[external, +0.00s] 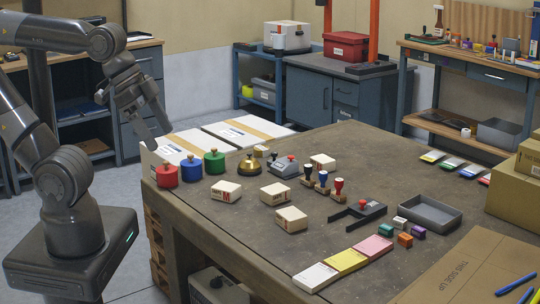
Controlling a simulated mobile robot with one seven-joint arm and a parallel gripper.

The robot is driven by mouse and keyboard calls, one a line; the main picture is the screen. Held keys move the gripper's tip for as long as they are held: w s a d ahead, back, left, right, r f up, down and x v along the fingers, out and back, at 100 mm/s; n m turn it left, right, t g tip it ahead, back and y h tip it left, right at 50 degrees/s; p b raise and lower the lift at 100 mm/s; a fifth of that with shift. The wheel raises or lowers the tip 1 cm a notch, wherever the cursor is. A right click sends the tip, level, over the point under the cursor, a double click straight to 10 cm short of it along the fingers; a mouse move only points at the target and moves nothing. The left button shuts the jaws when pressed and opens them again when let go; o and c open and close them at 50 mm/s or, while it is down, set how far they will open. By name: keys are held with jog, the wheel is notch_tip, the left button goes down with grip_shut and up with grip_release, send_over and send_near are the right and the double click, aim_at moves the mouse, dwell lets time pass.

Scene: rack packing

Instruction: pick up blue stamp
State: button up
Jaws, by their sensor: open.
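The blue stamp (322,181) has a dark blue handle and stands upright on the brown work table (235,222). It is the middle one of a close row of three hand stamps. A dark-handled stamp (307,174) is to its left and a red-handled stamp (339,189) to its right. My gripper (153,129) is open and empty, with its fingers pointing down. It is in the air at the table's far left corner, well to the left of the blue stamp.
Red, blue and green round containers (191,168) stand at the table's left. A brass bell (250,165), a grey device (284,168) and several small white boxes (291,219) lie around the stamps. A grey tray (430,213) and a black red-knobbed item (357,214) are right of them.

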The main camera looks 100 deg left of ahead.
jog(key=c, duration=0.8)
jog(key=w+a+r+n+y, duration=0.1)
jog(key=w+a, duration=0.2)
jog(key=w, duration=0.3)
jog(key=w+a+n, duration=0.1)
jog(key=w+a, duration=0.3)
jog(key=w, duration=0.2)
jog(key=n+g+y, duration=0.2)
jog(key=n, duration=0.3)
send_over(321, 173)
jog(key=s+d, duration=0.2)
jog(key=d, duration=0.1)
notch_tip(321, 173, down, 20)
jog(key=x, duration=0.5)
jog(key=shift+s+a+f, duration=0.15)
jog(key=shift+a, duration=0.1)
jog(key=shift+s+a+x, duration=0.1)
jog(key=shift+x, duration=1.4)
jog(key=shift+s+a+x, duration=0.1)
jog(key=shift+s+x, duration=0.05)
jog(key=shift+x, duration=1.35)
